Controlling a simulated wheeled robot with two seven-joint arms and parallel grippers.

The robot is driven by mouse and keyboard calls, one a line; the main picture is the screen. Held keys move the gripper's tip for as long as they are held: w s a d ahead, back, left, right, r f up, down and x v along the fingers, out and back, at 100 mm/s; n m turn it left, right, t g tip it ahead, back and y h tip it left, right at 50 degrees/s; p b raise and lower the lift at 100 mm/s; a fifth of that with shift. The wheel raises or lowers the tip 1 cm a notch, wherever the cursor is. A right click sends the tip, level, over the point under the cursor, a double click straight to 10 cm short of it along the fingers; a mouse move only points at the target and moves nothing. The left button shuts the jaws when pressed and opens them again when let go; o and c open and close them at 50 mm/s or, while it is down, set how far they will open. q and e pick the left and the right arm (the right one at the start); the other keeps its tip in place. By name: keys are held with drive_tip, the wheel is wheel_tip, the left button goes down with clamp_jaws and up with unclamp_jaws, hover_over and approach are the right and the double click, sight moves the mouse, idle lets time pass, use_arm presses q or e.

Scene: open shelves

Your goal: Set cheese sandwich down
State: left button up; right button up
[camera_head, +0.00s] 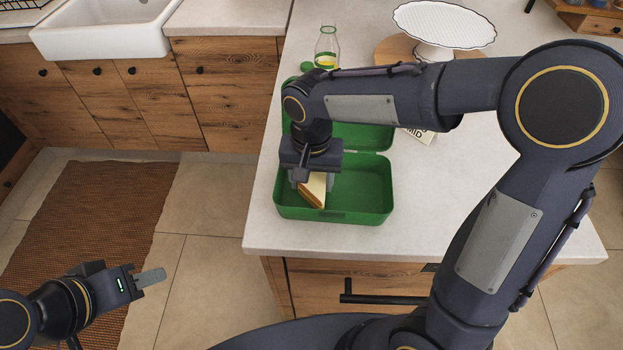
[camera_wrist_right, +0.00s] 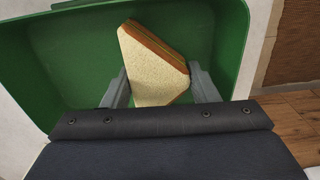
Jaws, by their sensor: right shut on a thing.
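The cheese sandwich (camera_head: 313,189) is a cut wedge with pale bread and an orange-brown edge. It is in the left part of the open green lunch box (camera_head: 362,216). My right gripper (camera_head: 311,180) points down into the box and is shut on the sandwich. The right wrist view shows the sandwich (camera_wrist_right: 154,68) between the two grey fingers (camera_wrist_right: 160,90), with the green box (camera_wrist_right: 75,65) around it. I cannot tell whether the sandwich touches the box floor. My left gripper (camera_head: 150,278) is empty, away from the counter over the floor; its finger gap is unclear.
The box stands on the pale counter (camera_head: 450,215) near its left front corner. A glass bottle (camera_head: 327,48) and a white cake stand (camera_head: 444,25) stand behind. A printed item (camera_head: 421,135) lies partly hidden behind my right arm. The box's right half is empty.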

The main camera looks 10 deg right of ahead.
drive_tip(key=shift+f, duration=0.25)
drive_tip(key=shift+f, duration=0.2)
drive_tip(key=o, duration=0.6)
